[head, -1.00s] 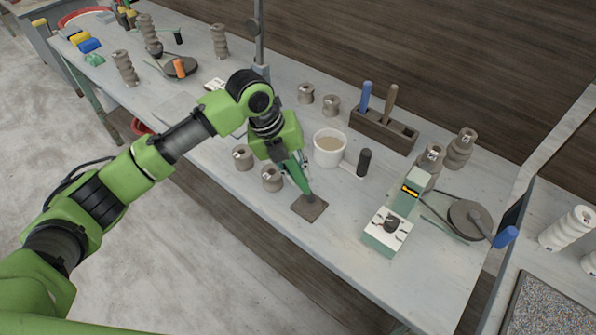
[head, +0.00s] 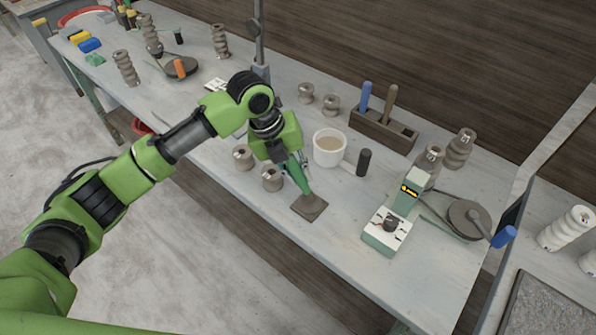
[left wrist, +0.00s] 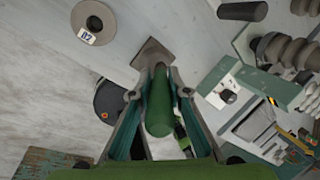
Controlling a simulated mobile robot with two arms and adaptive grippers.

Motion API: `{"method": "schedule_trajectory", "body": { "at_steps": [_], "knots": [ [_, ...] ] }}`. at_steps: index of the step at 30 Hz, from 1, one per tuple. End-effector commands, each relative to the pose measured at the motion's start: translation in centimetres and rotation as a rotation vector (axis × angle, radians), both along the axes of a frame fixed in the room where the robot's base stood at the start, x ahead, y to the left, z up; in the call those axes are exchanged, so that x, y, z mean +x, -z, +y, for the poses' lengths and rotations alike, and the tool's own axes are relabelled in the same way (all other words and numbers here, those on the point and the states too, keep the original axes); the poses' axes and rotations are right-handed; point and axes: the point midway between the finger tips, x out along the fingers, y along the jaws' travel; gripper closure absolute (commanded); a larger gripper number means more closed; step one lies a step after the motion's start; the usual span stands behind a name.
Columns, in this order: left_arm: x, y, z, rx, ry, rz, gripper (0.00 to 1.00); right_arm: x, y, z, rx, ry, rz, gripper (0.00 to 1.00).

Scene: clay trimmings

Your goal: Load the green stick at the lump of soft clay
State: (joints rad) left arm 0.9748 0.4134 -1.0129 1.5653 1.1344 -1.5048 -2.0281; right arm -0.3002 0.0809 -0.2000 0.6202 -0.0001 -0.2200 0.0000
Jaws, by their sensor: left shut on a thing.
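My left gripper (head: 293,170) is shut on the green stick (head: 301,182) and holds it tilted, low over the front of the bench. In the left wrist view the green stick (left wrist: 160,108) lies between both fingers (left wrist: 158,95). Its far end is at a small brown square slab (head: 309,209), also in the left wrist view (left wrist: 152,50). The end seems to meet a small brownish lump on the slab, probably the soft clay; the stick and gripper hide most of it, and I cannot tell how much they touch. My right gripper is not in view.
Two clay pieces (head: 271,179) (head: 243,157) stand close left of the gripper. A white mug (head: 330,147) stands just behind it, with a dark cylinder (head: 363,162) to the right. A pale green device (head: 387,231) stands further right. The bench front near the slab is clear.

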Motion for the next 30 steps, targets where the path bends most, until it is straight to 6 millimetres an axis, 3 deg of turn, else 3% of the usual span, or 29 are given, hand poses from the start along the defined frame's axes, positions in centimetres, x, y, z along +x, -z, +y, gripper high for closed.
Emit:
{"method": "schedule_trajectory", "body": {
  "at_steps": [12,30],
  "knots": [
    [-0.1,0.0,0.1,0.003,0.0,0.005,1.0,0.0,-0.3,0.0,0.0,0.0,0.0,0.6],
    [0.0,-5.0,0.0,0.001,0.0,0.001,1.0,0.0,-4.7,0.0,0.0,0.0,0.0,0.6]
  ]
}}
